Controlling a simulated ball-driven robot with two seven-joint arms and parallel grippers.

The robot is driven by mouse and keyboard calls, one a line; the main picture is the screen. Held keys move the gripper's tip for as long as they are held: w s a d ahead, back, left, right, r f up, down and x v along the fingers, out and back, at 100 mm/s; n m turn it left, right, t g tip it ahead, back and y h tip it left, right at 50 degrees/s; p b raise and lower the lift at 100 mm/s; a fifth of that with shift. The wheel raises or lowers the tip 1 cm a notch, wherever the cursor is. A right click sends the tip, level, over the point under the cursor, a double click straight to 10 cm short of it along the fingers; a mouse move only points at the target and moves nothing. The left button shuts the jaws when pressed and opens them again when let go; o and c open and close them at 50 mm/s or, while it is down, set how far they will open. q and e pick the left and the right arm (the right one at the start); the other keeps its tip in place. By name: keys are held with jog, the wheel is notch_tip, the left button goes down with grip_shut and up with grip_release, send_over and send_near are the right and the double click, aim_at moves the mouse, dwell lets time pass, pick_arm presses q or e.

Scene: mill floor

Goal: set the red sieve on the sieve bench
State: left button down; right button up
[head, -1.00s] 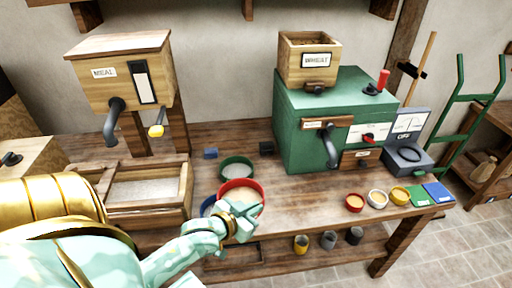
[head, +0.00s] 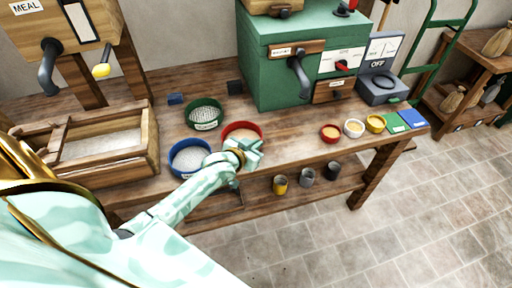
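The red sieve (head: 243,127), round and with pale tan stuff inside, is over the long wooden bench (head: 290,148), right of the green sieve (head: 203,114) and blue sieve (head: 190,157). My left gripper (head: 251,154) is at its near rim and looks shut on it; the fingertips are partly hidden against the rim. I cannot tell whether the sieve's underside touches the bench top. My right gripper is out of view.
Several small bowls (head: 354,128) sit near the right end. A wooden trough (head: 95,150) is at left. Bench top is clear between the red sieve and the bowls.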

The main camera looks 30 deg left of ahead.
pick_arm(q)
jog(key=c, duration=1.6)
grip_release()
jog(key=p+v, duration=0.4)
jog(key=v, duration=0.8)
jog(key=s+d+f+m+h, duration=0.1)
jog(key=d+f, duration=0.4)
jog(key=d, duration=0.2)
jog(key=s+f+g, duration=0.2)
jog(key=s+f, duration=0.3)
jog(key=f, duration=0.3)
jog(key=s+f+g, duration=0.3)
jog(key=s+f, duration=0.2)
jog(key=f, duration=0.2)
jog(key=s+f+g, duration=0.2)
jog(key=s+f, duration=0.3)
jog(key=s, duration=0.4)
jog(key=s+f+m+g, duration=0.1)
jog(key=s+f+g, duration=0.2)
jog(key=s, duration=0.6)
jog(key=s+f+m+g, duration=0.1)
jog(key=s+f+g, duration=0.1)
jog(key=s+f, duration=0.4)
jog(key=s+a, duration=0.1)
jog(key=s, duration=0.3)
jog(key=shift+f+y, duration=0.4)
